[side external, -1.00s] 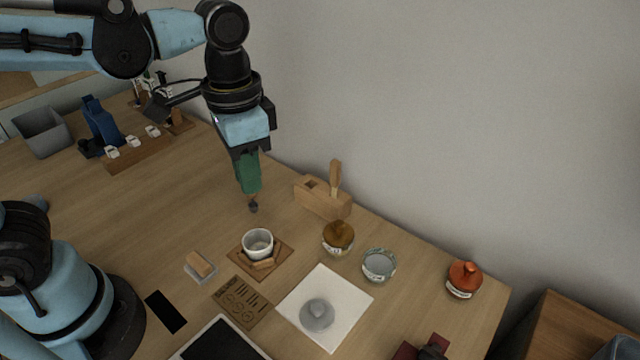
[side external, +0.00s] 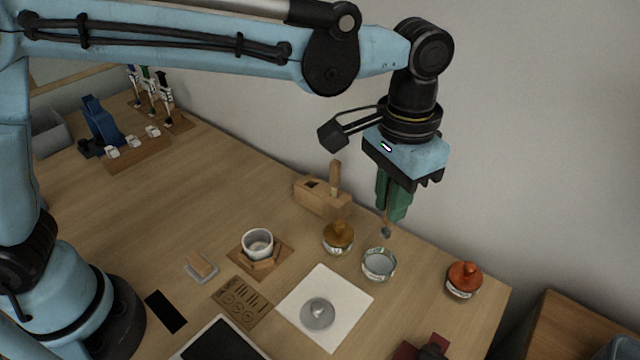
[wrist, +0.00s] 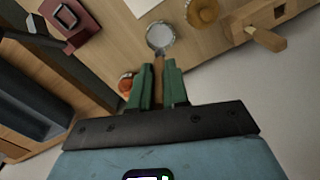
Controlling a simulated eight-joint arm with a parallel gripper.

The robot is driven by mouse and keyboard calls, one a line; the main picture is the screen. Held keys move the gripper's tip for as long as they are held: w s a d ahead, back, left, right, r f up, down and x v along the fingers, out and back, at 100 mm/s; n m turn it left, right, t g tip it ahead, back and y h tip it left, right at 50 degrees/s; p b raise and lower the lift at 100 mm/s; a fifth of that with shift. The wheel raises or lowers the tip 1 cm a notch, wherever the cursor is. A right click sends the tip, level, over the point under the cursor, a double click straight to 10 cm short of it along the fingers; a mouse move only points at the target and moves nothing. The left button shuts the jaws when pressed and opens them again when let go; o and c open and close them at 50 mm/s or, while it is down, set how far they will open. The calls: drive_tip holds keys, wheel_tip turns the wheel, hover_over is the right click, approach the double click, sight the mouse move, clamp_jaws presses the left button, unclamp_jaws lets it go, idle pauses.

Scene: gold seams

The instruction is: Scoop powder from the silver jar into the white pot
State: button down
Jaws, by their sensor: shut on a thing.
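The open silver jar (side external: 379,265) stands near the right part of the table, with pale contents inside. It also shows in the wrist view (wrist: 160,36). The white pot (side external: 257,243) stands on a wooden base left of it. My gripper (side external: 390,210) has green fingers and is shut on a small tool with a wooden handle and dark tip, the scoop (side external: 386,231). The scoop points down just above the silver jar, apart from the pot. Whether its tip is over the rim or inside it I cannot tell.
A gold-lidded jar (side external: 338,238) stands left of the silver jar, an orange-lidded jar (side external: 464,279) to its right. A grey lid (side external: 317,314) lies on a white sheet (side external: 345,322). A wooden block holder (side external: 318,197) stands behind.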

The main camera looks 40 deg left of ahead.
sight(386, 231)
drive_tip(key=shift+f, duration=3.4)
drive_tip(key=shift+f, duration=0.35)
drive_tip(key=shift+r, duration=0.15)
drive_tip(key=shift+r, duration=3.4)
drive_tip(key=s+a, duration=0.5)
drive_tip(key=a, duration=0.4)
drive_tip(key=s+a, duration=0.5)
drive_tip(key=a, duration=0.4)
drive_tip(key=shift+w+a+f, duration=0.1)
drive_tip(key=shift+w+f, duration=0.05)
drive_tip(key=shift+f, duration=1.85)
drive_tip(key=shift+w+f, duration=0.1)
drive_tip(key=shift+f, duration=1.9)
